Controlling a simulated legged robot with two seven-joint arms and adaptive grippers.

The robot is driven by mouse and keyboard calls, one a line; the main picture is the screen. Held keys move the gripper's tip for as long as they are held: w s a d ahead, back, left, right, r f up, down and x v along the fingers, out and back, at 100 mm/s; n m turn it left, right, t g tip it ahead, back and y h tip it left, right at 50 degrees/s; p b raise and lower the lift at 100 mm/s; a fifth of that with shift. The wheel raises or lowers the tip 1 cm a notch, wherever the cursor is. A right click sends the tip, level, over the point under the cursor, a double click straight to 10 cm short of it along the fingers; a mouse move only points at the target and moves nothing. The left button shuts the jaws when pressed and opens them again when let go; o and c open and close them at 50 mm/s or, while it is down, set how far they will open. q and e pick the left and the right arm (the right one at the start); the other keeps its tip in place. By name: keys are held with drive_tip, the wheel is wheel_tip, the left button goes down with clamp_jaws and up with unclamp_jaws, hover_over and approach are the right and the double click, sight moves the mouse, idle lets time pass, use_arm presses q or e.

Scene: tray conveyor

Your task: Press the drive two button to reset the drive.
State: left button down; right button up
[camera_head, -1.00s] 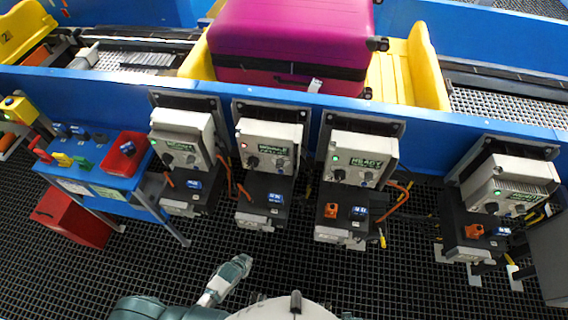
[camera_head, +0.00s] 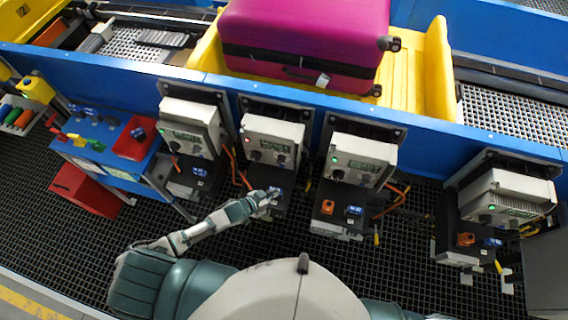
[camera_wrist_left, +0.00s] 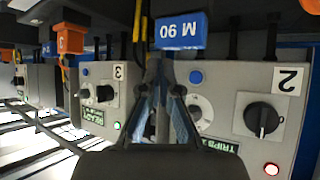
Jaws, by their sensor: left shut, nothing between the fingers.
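The drive two unit (camera_head: 274,135) is the second grey box from the left in the head view, with a red light lit. In the left wrist view its face (camera_wrist_left: 235,80) carries a "2" label, a black knob (camera_wrist_left: 262,118), a small blue button (camera_wrist_left: 196,77), a grey dial (camera_wrist_left: 201,108) and a red light (camera_wrist_left: 271,169). My left gripper (camera_head: 270,194) is shut and empty, at the lower black part of drive two. In the wrist view its fingers (camera_wrist_left: 160,72) lie left of the blue button; contact cannot be told. My right gripper is not in view.
Drive three (camera_head: 352,158) stands close on the right with a green light; another drive (camera_head: 193,128) is on the left. Orange cables hang between units. A magenta suitcase (camera_head: 300,35) lies in a yellow tray behind.

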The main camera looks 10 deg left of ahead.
sight(282, 166)
use_arm(q)
drive_tip(key=shift+a, duration=0.2)
drive_tip(key=w+b, duration=0.4)
drive_tip(key=w, duration=0.4)
drive_tip(key=shift+w, duration=0.4)
drive_tip(key=shift+d, duration=0.15)
drive_tip(key=shift+w, duration=0.1)
idle(0.9)
drive_tip(key=shift+w, duration=0.3)
